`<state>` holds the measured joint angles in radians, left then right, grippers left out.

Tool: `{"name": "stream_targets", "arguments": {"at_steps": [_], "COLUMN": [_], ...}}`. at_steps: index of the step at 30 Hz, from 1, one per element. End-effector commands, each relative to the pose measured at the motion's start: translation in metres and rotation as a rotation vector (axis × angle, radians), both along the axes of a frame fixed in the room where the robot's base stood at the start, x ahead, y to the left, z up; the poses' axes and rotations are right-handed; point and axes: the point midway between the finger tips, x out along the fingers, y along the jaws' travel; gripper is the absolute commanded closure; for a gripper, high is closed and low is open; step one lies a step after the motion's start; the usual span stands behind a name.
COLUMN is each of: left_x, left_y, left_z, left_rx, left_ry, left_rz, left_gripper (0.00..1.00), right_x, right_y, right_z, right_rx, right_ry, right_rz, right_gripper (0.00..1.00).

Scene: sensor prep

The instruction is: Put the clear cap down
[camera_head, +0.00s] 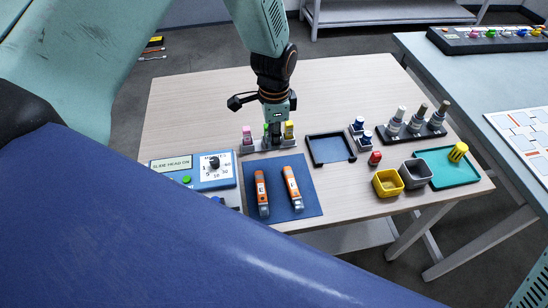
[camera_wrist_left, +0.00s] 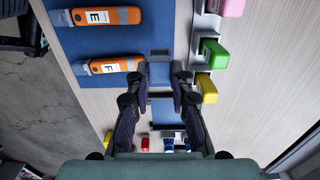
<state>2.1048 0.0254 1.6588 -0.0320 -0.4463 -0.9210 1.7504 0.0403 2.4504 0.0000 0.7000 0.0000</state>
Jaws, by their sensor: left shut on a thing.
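My left gripper (camera_head: 276,140) reaches down behind the blue mat, in front of the rack of coloured pieces. In the left wrist view its two fingers (camera_wrist_left: 161,72) are closed around a small greyish see-through piece, the clear cap (camera_wrist_left: 159,56). In the head view the cap is too hidden to make out. Two orange devices lie on the blue mat (camera_head: 278,188): the left one (camera_head: 262,190) and the right one (camera_head: 291,184). In the left wrist view they are lettered E (camera_wrist_left: 103,16) and F (camera_wrist_left: 113,65). The fingertips appear just off the end of F. My right gripper is not in view.
Pink (camera_head: 247,131) and yellow (camera_head: 289,130) pieces stand by the gripper, with a green one between. A slide-head box with a dial (camera_head: 213,167) is left of the mat. A dark tray (camera_head: 331,149), yellow bin (camera_head: 387,182), grey bin (camera_head: 416,173) and teal tray (camera_head: 440,178) are right.

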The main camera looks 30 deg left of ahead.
Motion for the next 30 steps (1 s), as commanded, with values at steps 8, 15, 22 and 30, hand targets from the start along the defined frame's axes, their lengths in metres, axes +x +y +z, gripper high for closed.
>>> {"name": "stream_targets", "arguments": {"at_steps": [8, 15, 22, 30], "left_x": [-0.001, 0.0, 0.002, 0.002], "left_y": [0.002, 0.001, 0.001, 0.001], "left_z": [-0.04, -0.064, -0.078, -0.079], "left_rx": [-0.001, 0.0, -0.001, 0.0], "left_ry": [-0.001, 0.002, -0.001, 0.0], "left_rz": [0.002, 0.003, 0.004, 0.003], "left_gripper": [0.96, 0.96, 0.96, 0.75], "right_x": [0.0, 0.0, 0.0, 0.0], "right_y": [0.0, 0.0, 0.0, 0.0], "right_z": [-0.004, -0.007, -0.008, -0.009], "right_rx": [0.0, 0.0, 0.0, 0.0], "right_ry": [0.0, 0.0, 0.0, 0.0], "right_rz": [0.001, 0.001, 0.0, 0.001], "right_gripper": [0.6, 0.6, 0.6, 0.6]}}
